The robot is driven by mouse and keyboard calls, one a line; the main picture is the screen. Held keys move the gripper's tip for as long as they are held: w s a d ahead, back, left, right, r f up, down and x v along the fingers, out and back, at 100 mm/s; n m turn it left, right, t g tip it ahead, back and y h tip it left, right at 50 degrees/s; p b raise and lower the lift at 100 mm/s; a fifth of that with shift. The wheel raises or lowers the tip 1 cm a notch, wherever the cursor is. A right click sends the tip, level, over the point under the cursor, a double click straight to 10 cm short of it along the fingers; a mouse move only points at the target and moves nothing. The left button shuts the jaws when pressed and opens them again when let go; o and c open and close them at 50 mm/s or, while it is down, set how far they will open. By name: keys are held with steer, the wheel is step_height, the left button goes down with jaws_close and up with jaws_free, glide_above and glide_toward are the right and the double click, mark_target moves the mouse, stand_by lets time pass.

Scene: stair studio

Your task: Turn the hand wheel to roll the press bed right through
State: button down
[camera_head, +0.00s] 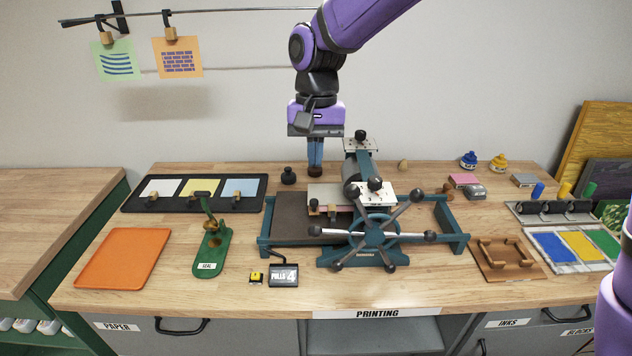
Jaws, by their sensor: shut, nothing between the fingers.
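The press stands at the middle right of the bench, with a blue-green frame (464,246). Its hand wheel (374,233) faces the front, with several spokes ending in dark knobs. The press bed (296,218) shows as a dark flat plate left of the roller, with a pale piece lying near the roller. The roller (351,176) is partly hidden behind the wheel and the top plate. My gripper (315,165) points down behind the bed, left of the roller, apart from the wheel. Its fingers are together and empty.
A green seal press (211,252) and an orange tray (124,257) stand at the left. A sign reading "PULLS 4" (284,275) sits before the bed. Ink slabs (580,246) and a brown wooden rack (506,258) lie at the right. The bench's front strip is mostly clear.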

mark_target(313, 225)
steer(key=f, duration=0.4)
steer(key=s+f, duration=0.1)
steer(key=f, duration=0.3)
steer(key=s+f, duration=0.1)
steer(key=f, duration=0.4)
steer(key=shift+a, duration=0.2)
steer(key=shift+s, duration=0.1)
steer(key=shift+a+f+h, duration=0.2)
steer(key=shift+f+h, duration=0.25)
steer(key=shift+f, duration=0.05)
steer(key=shift+a+f+h, duration=0.2)
steer(key=shift+f+h, duration=0.25)
steer(key=shift+f, duration=0.05)
steer(key=shift+d+f+m+g+h, duration=0.15)
steer(key=shift+d+f+h, duration=0.15)
steer(key=shift+f+h, duration=1.2)
steer(key=shift+d+f+m+g+h, duration=0.1)
steer(key=shift+d+f+h, duration=0.15)
steer(key=shift+f+h, duration=1.3)
steer(key=shift+d+f+m+g+h, duration=0.15)
steer(key=shift+d+f+h, duration=0.15)
steer(key=shift+f+h, duration=1.2)
steer(key=shift+f+y, duration=0.3)
steer(key=shift+y, duration=0.05)
